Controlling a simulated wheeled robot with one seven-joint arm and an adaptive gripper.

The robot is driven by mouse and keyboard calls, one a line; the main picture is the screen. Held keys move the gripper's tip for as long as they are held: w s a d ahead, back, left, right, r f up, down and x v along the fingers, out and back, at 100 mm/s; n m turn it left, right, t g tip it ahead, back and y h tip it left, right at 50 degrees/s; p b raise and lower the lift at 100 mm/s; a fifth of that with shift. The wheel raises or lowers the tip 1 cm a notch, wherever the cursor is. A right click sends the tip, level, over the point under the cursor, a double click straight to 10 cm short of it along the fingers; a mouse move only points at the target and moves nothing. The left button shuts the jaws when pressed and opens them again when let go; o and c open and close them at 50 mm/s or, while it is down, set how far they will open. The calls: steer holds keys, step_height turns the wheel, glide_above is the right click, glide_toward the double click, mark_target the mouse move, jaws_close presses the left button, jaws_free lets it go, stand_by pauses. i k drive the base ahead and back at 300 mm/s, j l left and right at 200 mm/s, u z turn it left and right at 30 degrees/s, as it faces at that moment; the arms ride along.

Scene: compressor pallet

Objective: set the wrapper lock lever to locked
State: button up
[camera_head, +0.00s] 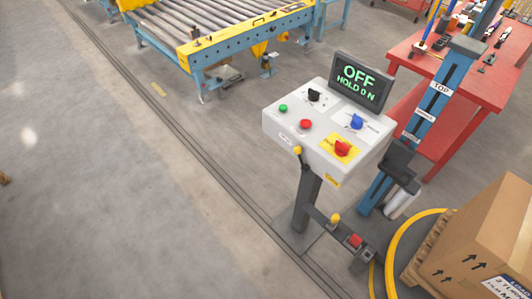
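A grey control box (290,135) stands on a dark post in the middle of the head view. Its screen (360,83) reads "OFF" and "HOLD 0 N". On the sloped face are a black knob (314,96), a blue knob (357,121) and a red knob on a yellow plate (342,149). A yellow-tipped lever (298,151) shows at the box's front lower edge. Another yellow-knobbed part (335,219) sits low beside the post. I cannot tell which one is the wrapper lock lever, and the labels are too small to read. My gripper is not in view.
Green (283,108) and red (306,124) buttons share the panel. A blue mast (430,115) stands right of the box, before a red table (432,150). A carton (490,235) and yellow ring (396,250) are lower right. A roller conveyor (190,30) is behind. The left floor is mostly clear.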

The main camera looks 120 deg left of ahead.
mark_target(298, 150)
steer(key=k+l+u, duration=0.15)
steer(key=u, duration=3.3)
steer(key=i+j+z, duration=0.4)
steer(key=j, duration=0.25)
steer(key=i+j+z, duration=0.2)
steer(key=j, duration=0.2)
steer(key=i+j+z, duration=0.2)
steer(key=j, duration=0.2)
steer(key=j+z, duration=0.2)
steer(key=j, duration=0.2)
steer(key=k+l+z, duration=0.15)
steer(key=l, duration=0.2)
steer(key=k+l+z, duration=0.15)
steer(key=l, duration=0.2)
steer(key=k+l+z, duration=0.15)
steer(key=l, duration=0.2)
steer(key=i, duration=0.05)
